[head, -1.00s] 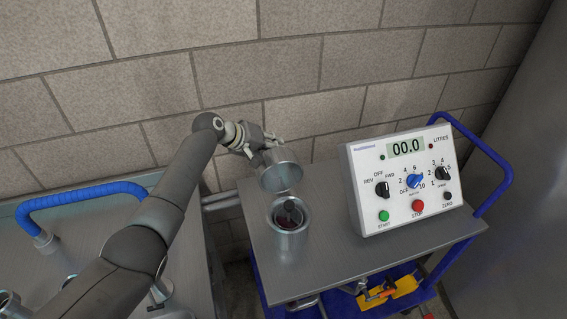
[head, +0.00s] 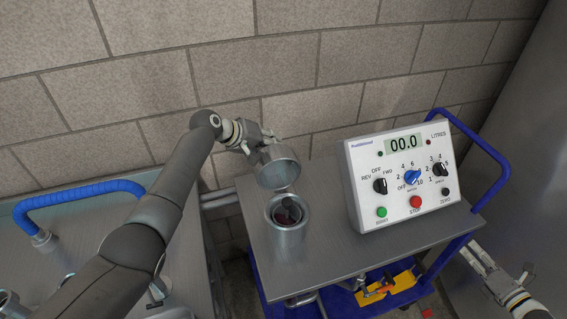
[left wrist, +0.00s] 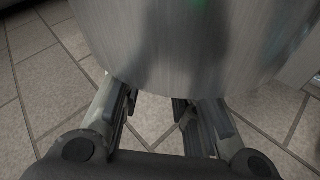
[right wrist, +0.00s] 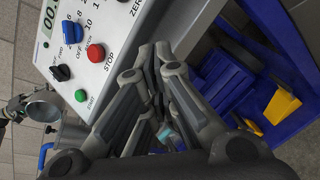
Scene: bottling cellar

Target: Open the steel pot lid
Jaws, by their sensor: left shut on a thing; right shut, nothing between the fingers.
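The steel pot (head: 288,240) stands on the cart's top with its mouth uncovered and a dark thing inside. Its round steel lid (head: 277,170) is tilted steeply up at the back of the pot. My left gripper (head: 262,142) is shut at the lid's far side. In the left wrist view the curved brushed steel of the lid (left wrist: 205,45) fills the top and hides what the fingertips (left wrist: 155,95) hold. My right gripper (head: 478,258) is shut and empty at the cart's right end. It also shows in the right wrist view (right wrist: 160,55).
A control box (head: 400,185) with knobs and buttons stands on the cart right of the pot. The blue cart rail (head: 478,150) rises at its right end. A yellow tray (head: 398,285) lies on the lower shelf. Another steel surface with a blue handle (head: 80,193) is at left.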

